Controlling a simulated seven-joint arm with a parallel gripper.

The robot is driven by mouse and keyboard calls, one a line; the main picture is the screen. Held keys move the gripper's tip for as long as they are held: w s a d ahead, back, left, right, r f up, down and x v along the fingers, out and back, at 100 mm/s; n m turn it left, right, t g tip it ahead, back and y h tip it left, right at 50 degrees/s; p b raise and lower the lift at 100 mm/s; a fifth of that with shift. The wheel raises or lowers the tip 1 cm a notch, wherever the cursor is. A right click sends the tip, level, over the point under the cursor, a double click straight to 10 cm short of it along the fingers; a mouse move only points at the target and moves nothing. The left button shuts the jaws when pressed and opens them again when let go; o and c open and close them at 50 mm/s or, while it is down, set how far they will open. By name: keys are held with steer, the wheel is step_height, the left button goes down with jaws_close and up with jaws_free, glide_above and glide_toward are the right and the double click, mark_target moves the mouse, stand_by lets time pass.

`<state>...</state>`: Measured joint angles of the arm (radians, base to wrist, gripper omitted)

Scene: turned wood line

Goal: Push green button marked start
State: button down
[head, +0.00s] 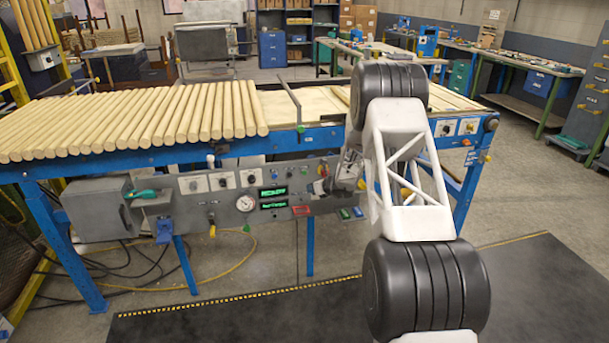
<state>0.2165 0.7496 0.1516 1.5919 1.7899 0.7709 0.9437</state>
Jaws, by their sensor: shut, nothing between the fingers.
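The grey control panel (222,196) hangs under the front of the blue-framed conveyor. It carries knobs, a round gauge (245,203) and two lit green displays (273,192). My gripper (338,187) is small in the head view, in front of the panel's right part; its fingers are shut and empty. I cannot tell whether it touches the panel. A red and yellow control (323,171) shows just left of it. Small green (345,213) and blue (358,212) pieces sit below it. No start marking is readable, so I cannot tell which piece is the start button; my arm hides part of the panel.
Pale turned wood rods (140,115) lie in a row on the conveyor above the panel. A metal bar (291,98) crosses the conveyor. A blue leg (309,245) stands below, and a yellow hose (205,283) lies on the floor. The dark mat (250,318) in front is clear.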

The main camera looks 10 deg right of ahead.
mark_target(304, 172)
steer(key=shift+w+d+f+m, duration=0.25)
steer(key=shift+w+f+m, duration=0.05)
steer(key=shift+f, duration=0.25)
steer(key=shift+w, duration=0.15)
steer(key=w, duration=0.8)
steer(key=shift+w, duration=0.25)
